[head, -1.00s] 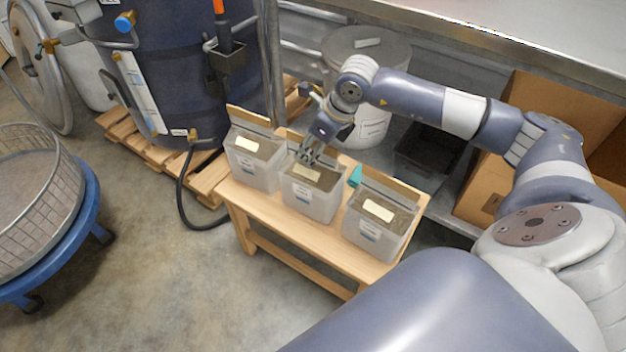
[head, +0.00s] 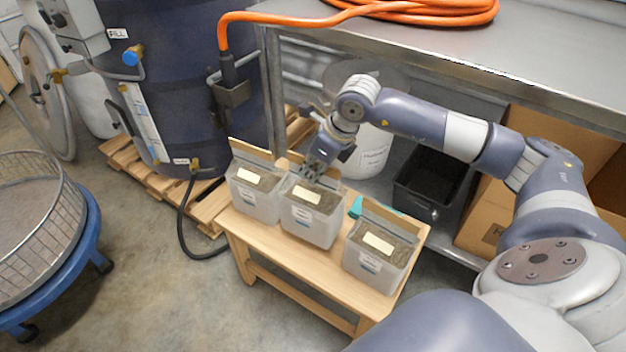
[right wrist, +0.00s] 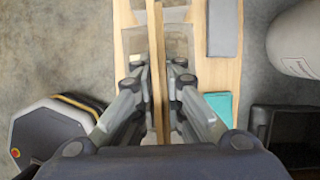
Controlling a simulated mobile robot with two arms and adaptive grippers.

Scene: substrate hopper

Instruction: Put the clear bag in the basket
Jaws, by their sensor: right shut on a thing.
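Three clear bags of brown substrate are at the small wooden bench (head: 335,262): a left one (head: 254,200), a middle one (head: 310,222) and a right one (head: 370,262). My right gripper (head: 316,172) is shut on the middle bag's top edge. The bag hangs upright, apparently slightly above the bench. In the right wrist view the fingers (right wrist: 157,100) pinch the thin tan edge. The wire basket (head: 38,190) stands at the far left on a blue wheeled dolly (head: 85,235). My left gripper is out of view.
A teal item (head: 356,206) lies on the bench behind the bags. A dark blue vessel (head: 180,80) on a pallet (head: 135,155), with a black hose (head: 183,210), stands behind left. A steel table (head: 560,60) runs behind. Open floor lies between bench and basket.

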